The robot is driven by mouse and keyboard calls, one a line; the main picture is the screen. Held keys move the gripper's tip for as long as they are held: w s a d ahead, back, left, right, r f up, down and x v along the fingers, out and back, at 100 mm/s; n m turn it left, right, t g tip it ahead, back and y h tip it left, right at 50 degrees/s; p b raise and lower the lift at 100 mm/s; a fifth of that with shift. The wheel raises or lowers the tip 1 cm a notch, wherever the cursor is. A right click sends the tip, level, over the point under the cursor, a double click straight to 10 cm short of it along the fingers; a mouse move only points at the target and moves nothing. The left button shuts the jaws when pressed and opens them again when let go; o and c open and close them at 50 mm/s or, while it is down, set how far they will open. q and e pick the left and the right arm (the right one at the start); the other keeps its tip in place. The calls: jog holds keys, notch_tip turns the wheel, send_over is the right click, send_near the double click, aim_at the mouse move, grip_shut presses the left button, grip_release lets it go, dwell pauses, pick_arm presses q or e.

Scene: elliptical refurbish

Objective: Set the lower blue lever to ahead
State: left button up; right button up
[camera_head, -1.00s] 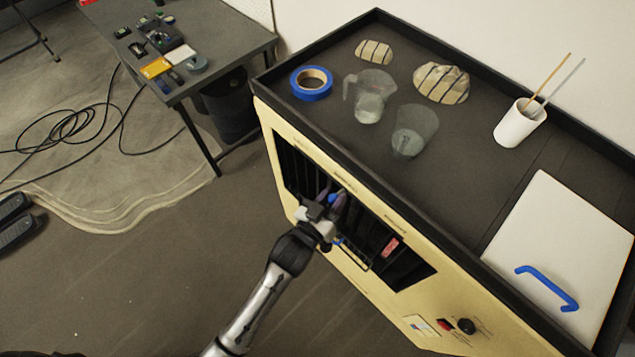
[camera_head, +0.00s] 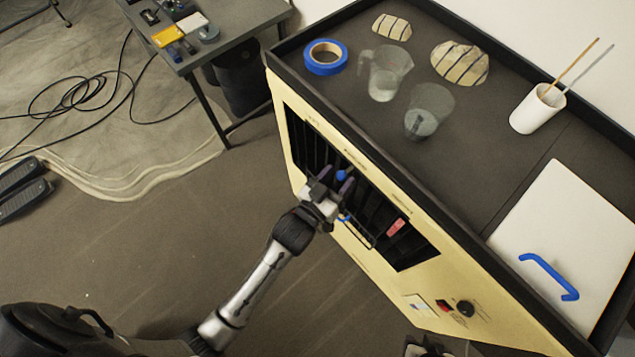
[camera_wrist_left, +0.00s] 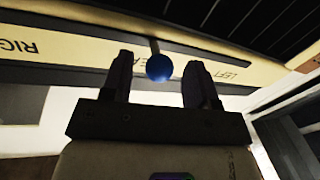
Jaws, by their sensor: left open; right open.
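A blue ball knob (camera_head: 342,175) on a thin stem stands out from the slotted front of the cream cabinet. My left gripper (camera_head: 336,180) is at this front, open, its fingers on either side of the knob. In the left wrist view the blue ball (camera_wrist_left: 159,68) sits between the two open fingers (camera_wrist_left: 158,84), nearer the left one, with gaps at both sides. A second small blue part (camera_head: 344,217) shows lower, just beside my gripper; its shape is partly hidden. A dark part at the bottom edge looks like my right gripper (camera_head: 428,348), mostly cut off.
The cabinet top (camera_head: 480,190) holds blue tape (camera_head: 325,57), clear jugs (camera_head: 385,72), striped stones, a white cup (camera_head: 537,109) and a white panel with blue handle (camera_head: 549,276). Upside-down lettering (camera_wrist_left: 236,74) runs behind the knob.

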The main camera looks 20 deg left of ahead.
pick_arm(q)
jog(key=v, duration=1.2)
jog(key=shift+s+p, duration=0.2)
jog(key=shift+p, duration=0.15)
jog(key=shift+a, duration=0.1)
